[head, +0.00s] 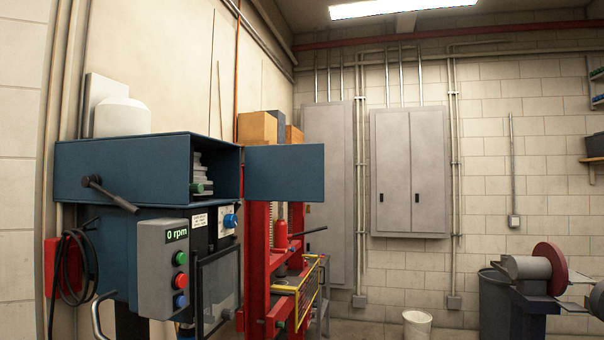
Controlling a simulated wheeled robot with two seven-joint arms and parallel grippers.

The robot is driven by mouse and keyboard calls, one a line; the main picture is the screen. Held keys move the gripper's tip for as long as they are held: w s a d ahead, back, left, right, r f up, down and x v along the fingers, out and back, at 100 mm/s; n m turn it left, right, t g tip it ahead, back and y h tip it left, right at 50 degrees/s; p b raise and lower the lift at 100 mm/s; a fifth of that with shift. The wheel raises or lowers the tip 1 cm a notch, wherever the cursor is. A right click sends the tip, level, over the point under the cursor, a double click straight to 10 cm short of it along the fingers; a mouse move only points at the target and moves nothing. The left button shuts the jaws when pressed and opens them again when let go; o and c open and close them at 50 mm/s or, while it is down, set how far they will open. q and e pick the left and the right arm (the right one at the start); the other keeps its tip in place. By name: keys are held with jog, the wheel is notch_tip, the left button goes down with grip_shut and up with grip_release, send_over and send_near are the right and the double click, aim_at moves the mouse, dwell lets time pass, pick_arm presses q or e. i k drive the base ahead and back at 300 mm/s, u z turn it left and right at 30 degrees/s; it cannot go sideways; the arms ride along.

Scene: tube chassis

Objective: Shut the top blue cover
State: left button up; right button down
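The top blue cover (290,173) is a flat dark blue panel standing open, out to the right of the blue housing (125,168) at the top of the machine. Its left edge meets the right edge of the housing's opening. The opening shows a dark inside with stepped grey parts (200,170). Neither of my grippers is in the head view.
A red press (258,262) stands just behind the cover. A bucket (417,325) and a grinder (535,268) are at the right.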

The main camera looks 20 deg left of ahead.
aim_at(283, 172)
jog(key=i, duration=3.4)
jog(key=z, duration=5.1)
jog(key=k, duration=0.85)
